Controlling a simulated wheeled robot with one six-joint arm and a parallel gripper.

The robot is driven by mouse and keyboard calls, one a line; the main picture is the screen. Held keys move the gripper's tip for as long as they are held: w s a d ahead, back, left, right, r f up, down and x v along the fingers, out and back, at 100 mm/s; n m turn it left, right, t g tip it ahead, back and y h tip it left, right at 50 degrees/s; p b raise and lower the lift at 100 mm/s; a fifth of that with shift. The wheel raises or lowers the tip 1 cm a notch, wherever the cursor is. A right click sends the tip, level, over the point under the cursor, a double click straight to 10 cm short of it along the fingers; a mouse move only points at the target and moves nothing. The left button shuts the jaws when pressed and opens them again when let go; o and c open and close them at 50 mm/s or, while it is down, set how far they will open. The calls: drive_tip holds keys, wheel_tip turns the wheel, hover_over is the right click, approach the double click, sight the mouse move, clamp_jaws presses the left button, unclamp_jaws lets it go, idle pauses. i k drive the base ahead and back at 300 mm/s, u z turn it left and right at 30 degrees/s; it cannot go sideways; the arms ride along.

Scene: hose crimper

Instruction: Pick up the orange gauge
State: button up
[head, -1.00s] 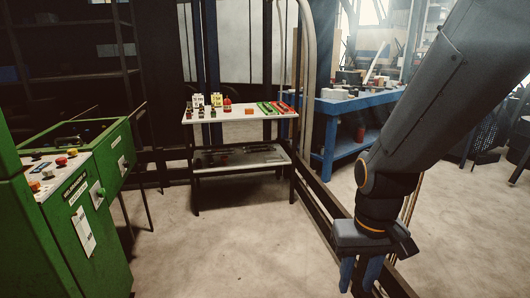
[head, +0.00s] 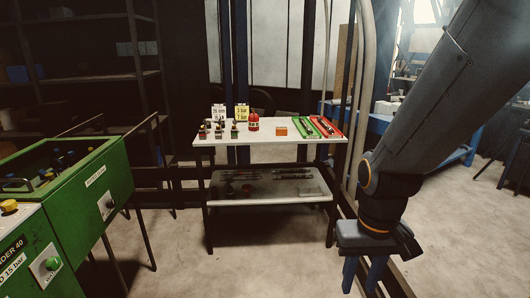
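A small orange block (head: 282,131), which looks like the orange gauge, lies on the white top of a shelf table (head: 215,141) in the middle of the head view. It sits between a red bottle-like item (head: 253,122) and a green tray (head: 306,128). My gripper (head: 361,283) hangs at the lower right, pointing down, well in front of the table and to its right. Its two blue fingers are apart with nothing seen between them. It is far from the orange block.
Several small dark fittings (head: 218,131) and two label cards stand on the table's left part; a red tray (head: 326,127) is at the right. Green machines (head: 85,195) stand at the left. A dark post and pale hose rise by the table's right side. The floor before the table is clear.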

sight(279, 131)
drive_tip(key=u, duration=0.3)
drive_tip(key=i, duration=2.55)
drive_tip(key=z, duration=0.8)
drive_tip(key=i, duration=0.65)
drive_tip(key=z, duration=0.4)
